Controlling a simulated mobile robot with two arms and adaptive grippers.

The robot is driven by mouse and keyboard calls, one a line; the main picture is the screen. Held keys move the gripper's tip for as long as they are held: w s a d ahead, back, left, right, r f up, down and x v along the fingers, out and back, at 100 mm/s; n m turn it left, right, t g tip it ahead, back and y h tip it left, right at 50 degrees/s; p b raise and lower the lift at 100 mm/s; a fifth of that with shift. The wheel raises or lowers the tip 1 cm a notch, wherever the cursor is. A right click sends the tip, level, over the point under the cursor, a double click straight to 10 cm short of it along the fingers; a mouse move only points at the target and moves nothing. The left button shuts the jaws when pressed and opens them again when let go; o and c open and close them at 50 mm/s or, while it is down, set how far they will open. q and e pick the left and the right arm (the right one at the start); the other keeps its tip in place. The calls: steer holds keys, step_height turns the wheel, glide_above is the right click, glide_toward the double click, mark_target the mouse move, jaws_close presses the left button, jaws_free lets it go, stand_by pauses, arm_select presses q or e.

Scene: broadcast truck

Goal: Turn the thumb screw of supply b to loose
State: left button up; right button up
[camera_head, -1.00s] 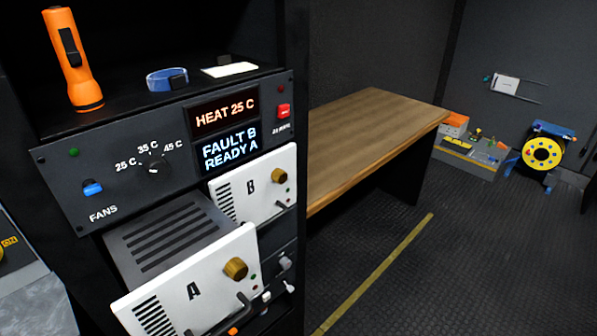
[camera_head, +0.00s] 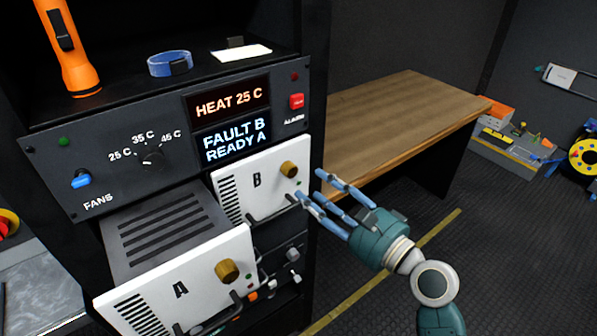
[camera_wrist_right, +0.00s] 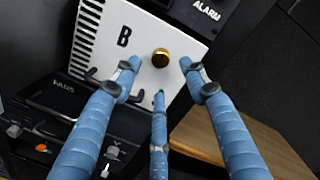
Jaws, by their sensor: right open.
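Supply B (camera_head: 236,190) is a white-fronted unit in the rack, with a dark handle low on its face. Its brass thumb screw (camera_head: 289,169) is at the upper right of the face. In the right wrist view the thumb screw (camera_wrist_right: 161,58) shows beyond and between the fingertips, not touched. My right gripper (camera_head: 318,186) is open and empty, just right of supply B's face; it also shows in the right wrist view (camera_wrist_right: 160,80). Supply A (camera_head: 180,290), with its own brass screw (camera_head: 227,270), sticks out of the rack below. My left gripper is out of view.
The panel above has a FANS switch (camera_head: 81,180), a dial (camera_head: 152,155), a red alarm button (camera_head: 296,101) and a display (camera_head: 235,141) reading "FAULT B READY A". An orange flashlight (camera_head: 68,50) stands on top. A wooden table (camera_head: 400,115) is behind right; the floor is clear.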

mark_target(293, 173)
steer(key=p+x, duration=0.1)
steer(key=x, duration=0.6)
steer(key=shift+w+f, duration=0.1)
steer(key=shift+w, duration=0.05)
jaws_close()
